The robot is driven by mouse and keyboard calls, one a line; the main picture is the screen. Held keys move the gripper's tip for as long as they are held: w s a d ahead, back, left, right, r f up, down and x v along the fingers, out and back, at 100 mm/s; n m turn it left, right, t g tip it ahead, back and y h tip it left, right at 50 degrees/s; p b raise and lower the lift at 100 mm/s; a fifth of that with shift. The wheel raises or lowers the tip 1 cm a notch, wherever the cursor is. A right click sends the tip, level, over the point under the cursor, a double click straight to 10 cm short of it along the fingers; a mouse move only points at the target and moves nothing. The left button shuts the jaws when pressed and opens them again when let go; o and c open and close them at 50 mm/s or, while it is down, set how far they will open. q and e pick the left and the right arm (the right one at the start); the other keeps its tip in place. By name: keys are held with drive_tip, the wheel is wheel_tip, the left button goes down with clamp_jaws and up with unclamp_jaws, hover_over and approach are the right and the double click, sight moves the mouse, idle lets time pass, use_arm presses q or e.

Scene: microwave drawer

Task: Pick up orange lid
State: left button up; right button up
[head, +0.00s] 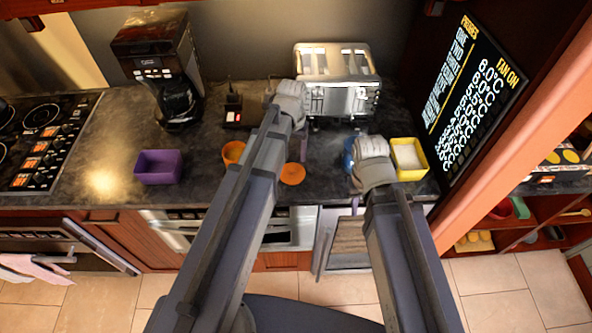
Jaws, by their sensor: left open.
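The orange lid (292,174) is a flat round disc lying on the dark counter near its front edge, in the middle of the head view. An orange bowl (233,152) stands to its left, partly behind my left arm. My right gripper (371,150) is to the right, by a blue container (348,154) and a yellow container. Its fingers are hidden behind its wrist, so I cannot tell its opening.
A purple box (159,167) stands on the left counter, with a coffee maker (163,68) behind it. A toaster (338,80) is behind the grippers. The yellow container (424,166) holds something white. Counter between purple box and orange bowl is clear.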

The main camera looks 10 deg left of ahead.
sight(292, 168)
use_arm(q)
drive_tip(key=shift+f+b, duration=1.1)
drive_tip(key=shift+f, duration=0.15)
drive_tip(key=shift+f, duration=0.1)
wheel_tip(292, 168, down, 5)
drive_tip(key=b, duration=0.5)
drive_tip(key=shift+w+a, duration=0.15)
clamp_jaws()
